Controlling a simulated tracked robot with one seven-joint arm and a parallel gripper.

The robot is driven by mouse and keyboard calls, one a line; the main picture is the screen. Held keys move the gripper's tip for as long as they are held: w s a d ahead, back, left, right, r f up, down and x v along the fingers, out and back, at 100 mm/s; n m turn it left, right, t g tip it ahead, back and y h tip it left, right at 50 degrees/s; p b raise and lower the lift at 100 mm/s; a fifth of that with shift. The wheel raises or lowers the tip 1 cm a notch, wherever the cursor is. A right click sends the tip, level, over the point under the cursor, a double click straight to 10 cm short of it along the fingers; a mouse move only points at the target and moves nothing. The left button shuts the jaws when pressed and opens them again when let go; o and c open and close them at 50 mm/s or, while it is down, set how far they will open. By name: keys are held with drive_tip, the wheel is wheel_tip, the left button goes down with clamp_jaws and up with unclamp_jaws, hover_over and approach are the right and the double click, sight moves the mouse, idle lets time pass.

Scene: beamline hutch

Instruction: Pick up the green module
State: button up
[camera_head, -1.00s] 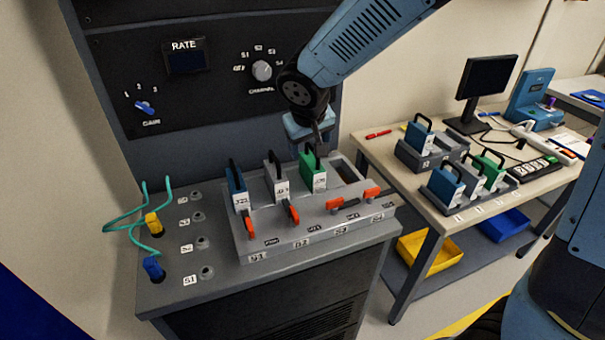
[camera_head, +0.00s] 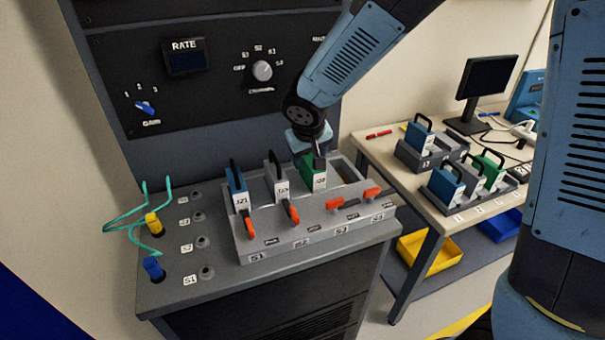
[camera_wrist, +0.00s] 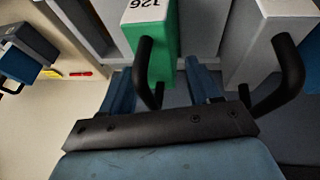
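The green module (camera_head: 313,172), with a white numbered label and a black handle, stands upright in the third slot of the grey rack (camera_head: 268,244) on the console. My gripper (camera_head: 319,153) is right above it, pointing down at the handle. In the wrist view the green module (camera_wrist: 162,50) is at top centre, and its black handle reaches between the two spread fingers of my gripper (camera_wrist: 163,82). The fingers look open and apart from the handle. Another green module (camera_head: 489,170) stands in a tray on the side table.
A blue module (camera_head: 238,190) and a white module (camera_head: 275,180) stand left of the green one; the rack's rightmost slot (camera_head: 346,170) is empty. Orange latches (camera_head: 371,193) line the rack front. The dark panel (camera_head: 215,95) rises behind. The side table (camera_head: 380,150) is right.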

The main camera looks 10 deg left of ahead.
sight(309, 160)
drive_tip(key=c, duration=1)
drive_tip(key=shift+c, duration=0.2)
wheel_tip(309, 160, up, 10)
drive_tip(key=shift+r, duration=0.1)
clamp_jaws()
